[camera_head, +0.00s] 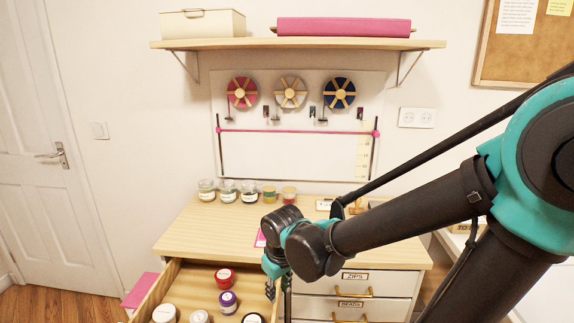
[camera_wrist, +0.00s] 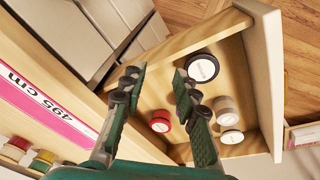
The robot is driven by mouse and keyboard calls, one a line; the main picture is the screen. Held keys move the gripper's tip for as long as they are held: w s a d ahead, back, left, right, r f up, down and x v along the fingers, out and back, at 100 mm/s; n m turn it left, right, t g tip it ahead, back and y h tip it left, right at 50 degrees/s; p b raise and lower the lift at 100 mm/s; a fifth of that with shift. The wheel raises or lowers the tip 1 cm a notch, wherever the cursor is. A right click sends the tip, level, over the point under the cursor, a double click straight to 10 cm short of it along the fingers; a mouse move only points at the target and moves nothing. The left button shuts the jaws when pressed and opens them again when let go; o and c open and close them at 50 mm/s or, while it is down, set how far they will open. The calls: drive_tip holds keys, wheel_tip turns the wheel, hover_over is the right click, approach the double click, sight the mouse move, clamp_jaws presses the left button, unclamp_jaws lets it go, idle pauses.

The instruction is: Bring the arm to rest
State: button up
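My gripper (camera_wrist: 158,88) is open, its two dark green fingers apart with nothing between them. In the head view my gripper (camera_head: 271,282) points down over the right side of the open drawer (camera_head: 152,293), and my arm reaches in from the right. The drawer holds several jars. They include a red-lidded jar (camera_head: 224,278), a purple-lidded jar (camera_head: 228,302) and a black-rimmed jar (camera_head: 253,318). In the wrist view a black-rimmed jar (camera_wrist: 202,68) and a red-lidded jar (camera_wrist: 160,121) lie beyond the fingertips. My arm hides part of the cabinet.
The wooden cabinet top (camera_head: 200,232) carries a row of small jars (camera_head: 228,191) along its back. A pink strip marked 495 cm (camera_wrist: 48,98) lies near my gripper. A shelf (camera_head: 300,43) with boxes is above, over wall-mounted spools (camera_head: 290,92). A white door (camera_head: 45,140) stands left.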

drive_tip(key=d+f+m+t, duration=0.1)
drive_tip(key=d+f+m, duration=0.2)
drive_tip(key=d+m, duration=0.5)
drive_tip(key=d, duration=1.3)
drive_tip(key=shift+s+d+f+t+h, duration=0.2)
drive_tip(key=shift+f+t+h, duration=0.1)
drive_tip(key=shift+t, duration=0.1)
